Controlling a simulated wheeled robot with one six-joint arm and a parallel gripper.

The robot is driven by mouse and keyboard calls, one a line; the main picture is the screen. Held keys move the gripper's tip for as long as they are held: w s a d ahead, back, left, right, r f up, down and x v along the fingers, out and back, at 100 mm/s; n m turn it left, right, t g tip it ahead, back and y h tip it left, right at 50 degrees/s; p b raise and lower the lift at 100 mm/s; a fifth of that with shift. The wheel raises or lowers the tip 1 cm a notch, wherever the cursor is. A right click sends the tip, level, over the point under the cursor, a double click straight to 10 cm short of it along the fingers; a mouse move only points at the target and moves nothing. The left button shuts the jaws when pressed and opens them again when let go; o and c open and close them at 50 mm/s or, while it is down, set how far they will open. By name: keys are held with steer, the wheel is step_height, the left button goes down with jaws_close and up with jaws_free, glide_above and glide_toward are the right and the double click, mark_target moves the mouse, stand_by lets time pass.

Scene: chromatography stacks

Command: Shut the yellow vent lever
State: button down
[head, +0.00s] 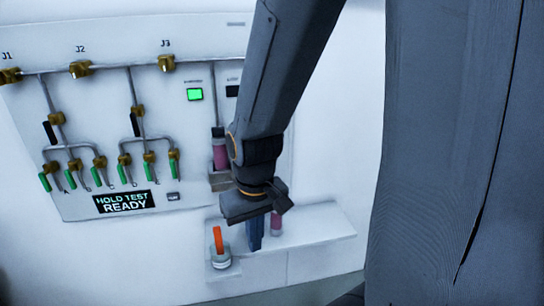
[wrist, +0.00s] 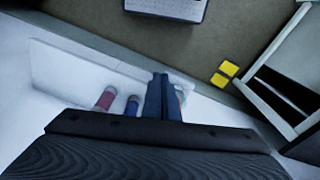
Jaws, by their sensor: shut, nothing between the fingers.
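No plainly yellow lever shows in either view. An orange upright handle (head: 218,240) stands on a round whitish base (head: 221,261) at the left end of the low shelf, in the head view. I cannot tell whether it is the vent lever. My gripper (head: 256,241) points down over that shelf, a little right of the orange handle and apart from it. Its blue fingers are together and empty, also in the wrist view (wrist: 163,98). My arm hides part of the panel and shelf behind it.
The white panel (head: 125,30) carries pipes, brass valves, green levers (head: 45,181) and a "HOLD TEST READY" display (head: 125,201). A pink-filled column (head: 219,152) and another pinkish one (head: 277,222) stand near my gripper. The white shelf (head: 318,226) is bare at right.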

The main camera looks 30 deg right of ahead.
steer(key=w+d+r+m+t+y, duration=0.1)
steer(key=w+d+r, duration=0.3)
steer(key=d+r, duration=0.4)
steer(key=w+d+r+m+t+y+p, duration=0.1)
steer(key=w+d+r+t+y, duration=0.2)
steer(key=d+r, duration=0.5)
steer(key=w+d+t, duration=0.1)
steer(key=d, duration=0.4)
steer(key=shift+w+d+r, duration=0.15)
steer(key=shift+w+d, duration=0.25)
steer(key=w+a+f+p, duration=0.1)
steer(key=w+a+f, duration=0.1)
steer(key=w+a+f+p, duration=0.2)
steer(key=a+f, duration=0.1)
steer(key=w+a+f+p, duration=0.1)
steer(key=w+a+f, duration=0.1)
steer(key=f, duration=0.1)
steer(key=shift+a, duration=0.2)
steer(key=shift+d+f+y+b, duration=0.15)
steer(key=shift+f+y+b, duration=0.05)
steer(key=shift+y+b, duration=0.15)
